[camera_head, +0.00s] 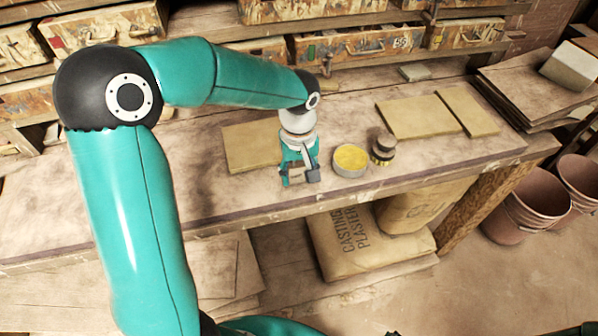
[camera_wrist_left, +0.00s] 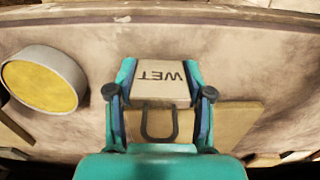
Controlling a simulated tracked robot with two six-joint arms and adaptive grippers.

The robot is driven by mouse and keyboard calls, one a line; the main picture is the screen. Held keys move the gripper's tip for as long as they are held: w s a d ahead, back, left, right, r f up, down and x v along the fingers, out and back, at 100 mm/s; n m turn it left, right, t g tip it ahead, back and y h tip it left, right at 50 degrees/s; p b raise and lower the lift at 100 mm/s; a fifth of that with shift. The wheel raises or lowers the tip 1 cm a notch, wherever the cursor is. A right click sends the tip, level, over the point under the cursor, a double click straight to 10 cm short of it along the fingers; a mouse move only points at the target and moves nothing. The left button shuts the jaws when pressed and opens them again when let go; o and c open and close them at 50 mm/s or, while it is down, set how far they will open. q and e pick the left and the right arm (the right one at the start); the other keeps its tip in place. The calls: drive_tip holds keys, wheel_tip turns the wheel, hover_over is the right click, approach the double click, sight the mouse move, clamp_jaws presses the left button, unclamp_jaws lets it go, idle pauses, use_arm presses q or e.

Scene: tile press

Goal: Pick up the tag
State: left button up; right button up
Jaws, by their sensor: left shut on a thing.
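The tag (camera_wrist_left: 160,80) is a pale block marked "WET", with a tan lower part and a dark wire loop, seen in the left wrist view. My left gripper (camera_wrist_left: 160,98) is shut on it, with one finger against each side. In the head view the left gripper (camera_head: 300,174) points down over the front part of the bench, and the tag is small and mostly hidden between the fingers. I cannot tell whether the tag touches the bench. My right gripper is not in view.
A round tin with a yellow top (camera_head: 350,160) stands just right of the left gripper, with a small dark-banded jar (camera_head: 383,149) beyond it. Flat tan boards (camera_head: 418,117) lie on the bench (camera_head: 210,205). Drawers (camera_head: 350,42) line the back.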

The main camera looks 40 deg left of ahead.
use_arm(q)
drive_tip(key=shift+r, duration=0.15)
wheel_tip(320, 180, up, 20)
drive_tip(key=p, duration=0.1)
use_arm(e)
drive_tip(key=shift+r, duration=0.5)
use_arm(q)
drive_tip(key=shift+f, duration=0.2)
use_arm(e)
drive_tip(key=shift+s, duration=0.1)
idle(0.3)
